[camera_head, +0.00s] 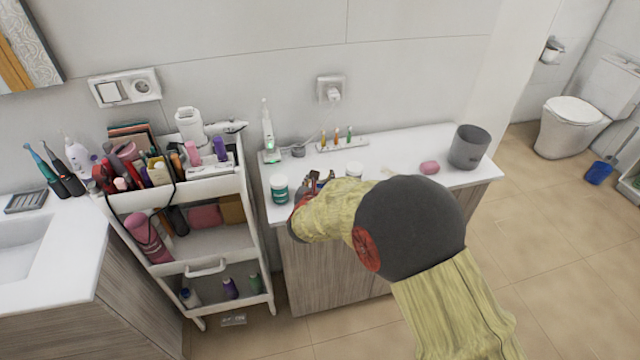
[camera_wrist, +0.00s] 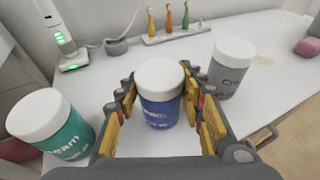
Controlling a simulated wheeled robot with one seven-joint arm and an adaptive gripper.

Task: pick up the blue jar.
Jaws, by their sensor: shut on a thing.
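The blue jar (camera_wrist: 159,108) has a white lid and stands upright between the yellow pads of my gripper (camera_wrist: 163,112) in the wrist view. My gripper is shut on it, with a finger on each side. In the head view my gripper (camera_head: 318,184) is over the white counter, and my arm hides most of the blue jar there. I cannot tell whether the jar's base touches the counter.
A teal jar (camera_wrist: 62,130) stands close on the left and a grey jar (camera_wrist: 229,70) close on the right. A toothbrush holder (camera_head: 343,143) and a charging electric toothbrush (camera_head: 268,135) are behind. A pink soap (camera_head: 429,167) and grey bin (camera_head: 469,147) stand right.

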